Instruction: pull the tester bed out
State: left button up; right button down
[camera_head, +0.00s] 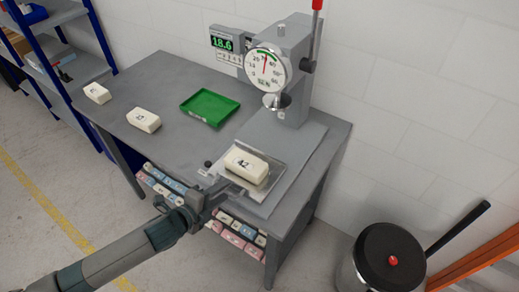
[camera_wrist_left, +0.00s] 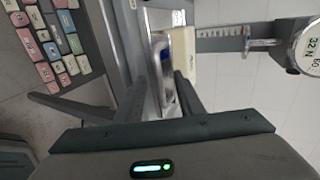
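The foam tester (camera_head: 283,75) stands at the back of the table, with a round dial and a press head. Its flat metal bed (camera_head: 284,172) lies forward of the press head, near the table's front edge. A cream foam block marked 42 (camera_head: 247,166) rests on the bed. My left gripper (camera_head: 222,190) is at the bed's front edge. In the left wrist view, its two fingers (camera_wrist_left: 160,88) stand either side of a shiny metal handle (camera_wrist_left: 163,65). Whether they press on it is unclear. My right gripper is in no view.
Two more foam blocks (camera_head: 143,120) (camera_head: 97,93) and a green tray (camera_head: 209,107) are on the table. A dark-lidded bin (camera_head: 390,258) stands at right. A green display (camera_head: 222,43) is beside the tester.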

pick_arm(q)
jog(key=shift+r, duration=0.15)
dwell(0.4)
jog(key=shift+v, duration=2.8)
jog(key=shift+w+r, duration=0.1)
jog(key=shift+r, duration=0.1)
